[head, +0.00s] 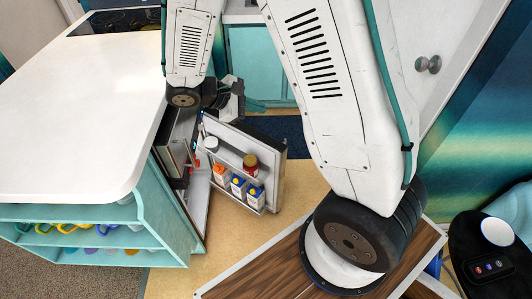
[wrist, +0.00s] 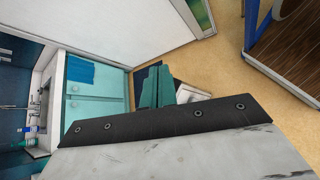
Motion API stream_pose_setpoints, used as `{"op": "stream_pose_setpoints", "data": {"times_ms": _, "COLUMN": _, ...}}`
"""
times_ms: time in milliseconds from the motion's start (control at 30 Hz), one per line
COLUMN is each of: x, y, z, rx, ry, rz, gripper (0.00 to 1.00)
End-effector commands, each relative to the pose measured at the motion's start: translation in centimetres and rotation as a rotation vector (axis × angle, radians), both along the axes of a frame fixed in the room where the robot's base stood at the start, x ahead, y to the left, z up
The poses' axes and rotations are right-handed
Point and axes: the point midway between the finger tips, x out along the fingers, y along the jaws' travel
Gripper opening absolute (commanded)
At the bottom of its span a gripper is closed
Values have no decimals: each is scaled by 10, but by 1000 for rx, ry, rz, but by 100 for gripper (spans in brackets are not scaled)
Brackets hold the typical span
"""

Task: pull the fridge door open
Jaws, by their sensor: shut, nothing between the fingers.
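The fridge door (head: 273,158) stands wide open in the head view, swung out from the fridge (head: 190,190) under the counter's right side. Its inner face and shelves show; its outer face and handle are mostly hidden. My gripper (head: 236,90) is just behind and above the door's top edge, beyond the fridge opening. I cannot tell whether it touches the door. In the wrist view my gripper's teal fingers (wrist: 157,90) are together with nothing between them.
The white countertop (head: 85,110) with teal shelving below is at left. Open tan floor (head: 293,190) lies right of the door. A white door with a round knob (head: 428,64) is at upper right.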

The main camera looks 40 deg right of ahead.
Motion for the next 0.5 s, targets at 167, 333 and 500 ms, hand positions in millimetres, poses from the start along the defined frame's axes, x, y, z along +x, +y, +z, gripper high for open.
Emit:
{"op": "stream_pose_setpoints", "data": {"times_ms": 167, "x": 32, "y": 8, "z": -77, "rx": -120, "ry": 148, "rz": 204, "gripper": 0}}
{"op": "stream_pose_setpoints", "data": {"times_ms": 333, "x": 49, "y": 18, "z": -156, "rx": -210, "ry": 275, "rz": 410, "gripper": 0}}
{"op": "stream_pose_setpoints", "data": {"times_ms": 500, "x": 51, "y": 28, "z": -233, "rx": -272, "ry": 387, "rz": 602, "gripper": 0}}
